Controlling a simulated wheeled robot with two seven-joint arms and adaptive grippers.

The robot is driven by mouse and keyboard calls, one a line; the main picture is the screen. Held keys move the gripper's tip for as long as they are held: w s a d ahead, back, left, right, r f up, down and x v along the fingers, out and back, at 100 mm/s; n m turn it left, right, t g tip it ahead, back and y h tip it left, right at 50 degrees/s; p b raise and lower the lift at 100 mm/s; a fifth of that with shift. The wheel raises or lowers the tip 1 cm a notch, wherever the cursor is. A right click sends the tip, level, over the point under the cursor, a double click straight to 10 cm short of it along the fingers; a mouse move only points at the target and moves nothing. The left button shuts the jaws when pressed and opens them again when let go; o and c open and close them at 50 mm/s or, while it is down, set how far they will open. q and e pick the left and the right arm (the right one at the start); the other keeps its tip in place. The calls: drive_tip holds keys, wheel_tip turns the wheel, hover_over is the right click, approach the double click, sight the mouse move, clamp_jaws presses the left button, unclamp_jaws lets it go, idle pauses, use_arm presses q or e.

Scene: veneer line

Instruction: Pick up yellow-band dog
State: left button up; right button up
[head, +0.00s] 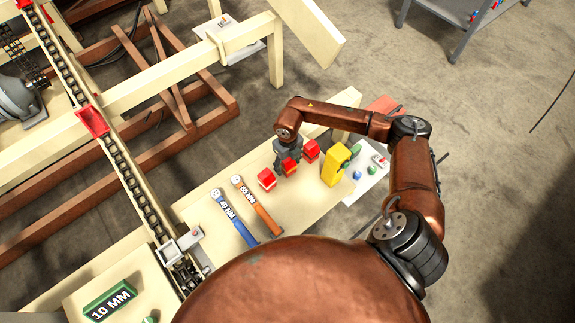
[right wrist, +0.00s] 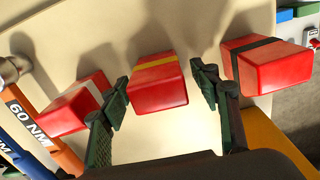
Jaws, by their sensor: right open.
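The yellow-band dog (right wrist: 160,95) is a red block with a yellow stripe across its top. It stands in the middle of the right wrist view, between two other red dogs. My right gripper (right wrist: 161,84) is open, with one finger on each side of this dog; I cannot tell whether they touch it. In the head view the right gripper (head: 284,158) is over the middle red block (head: 290,167) and partly hides it. A white-band dog (right wrist: 78,110) is to the left and a black-band dog (right wrist: 268,66) to the right. My left gripper is not in view.
A blue 40 NM wrench (head: 234,217) and an orange 60 NM wrench (head: 258,207) lie left of the dogs on the pale bench (head: 200,209). A yellow block-like object (head: 333,168) stands close on the right. A chain conveyor (head: 130,180) runs along the left.

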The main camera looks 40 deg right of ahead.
drive_tip(key=shift+r, duration=0.1)
drive_tip(key=shift+c, duration=0.7)
clamp_jaws()
